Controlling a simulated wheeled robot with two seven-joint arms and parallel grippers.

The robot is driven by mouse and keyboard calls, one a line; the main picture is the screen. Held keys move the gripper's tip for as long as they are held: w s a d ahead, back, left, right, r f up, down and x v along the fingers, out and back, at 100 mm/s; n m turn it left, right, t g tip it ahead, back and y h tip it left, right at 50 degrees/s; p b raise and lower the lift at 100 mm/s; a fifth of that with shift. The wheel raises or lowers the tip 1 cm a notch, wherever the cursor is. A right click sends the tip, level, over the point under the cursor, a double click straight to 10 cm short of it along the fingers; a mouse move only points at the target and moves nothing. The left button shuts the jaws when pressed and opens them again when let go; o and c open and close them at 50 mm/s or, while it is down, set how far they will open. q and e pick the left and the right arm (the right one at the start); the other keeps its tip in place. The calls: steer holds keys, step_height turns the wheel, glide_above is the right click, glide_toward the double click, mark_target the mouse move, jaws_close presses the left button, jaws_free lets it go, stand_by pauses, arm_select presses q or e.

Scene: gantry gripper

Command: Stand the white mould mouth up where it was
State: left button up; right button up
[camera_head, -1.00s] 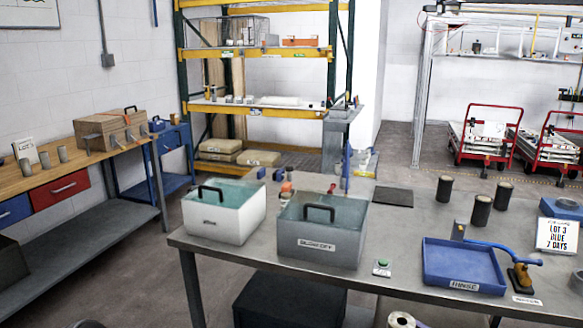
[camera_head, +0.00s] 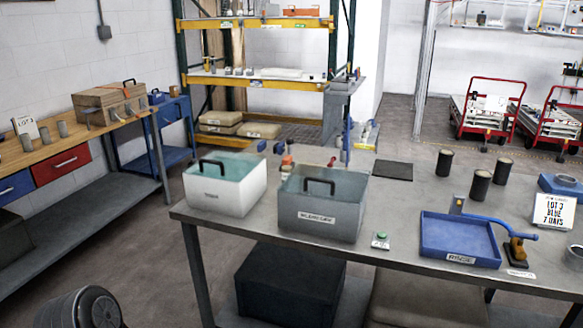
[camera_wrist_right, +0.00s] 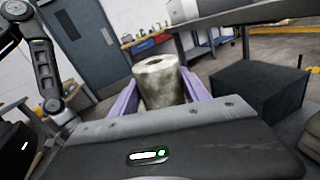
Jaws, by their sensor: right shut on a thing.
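The white mould (camera_wrist_right: 160,84) is a whitish, grey-stained cylinder in the right wrist view. Its round open end with a dark hole shows at the top of the picture. My right gripper (camera_wrist_right: 160,92) is shut on it, with one lilac finger on each side. The mould hangs clear of the tables, in front of the room's floor and walls. Neither it nor my right gripper shows in the head view.
The table middle is largely clear.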

steer(key=m+p, duration=0.8)
steer(key=m, duration=0.8)
steer(key=shift+m+p, duration=0.3)
step_height(320, 180, up, 9)
steer(key=b, duration=0.2)
steer(key=shift+r, duration=0.2)
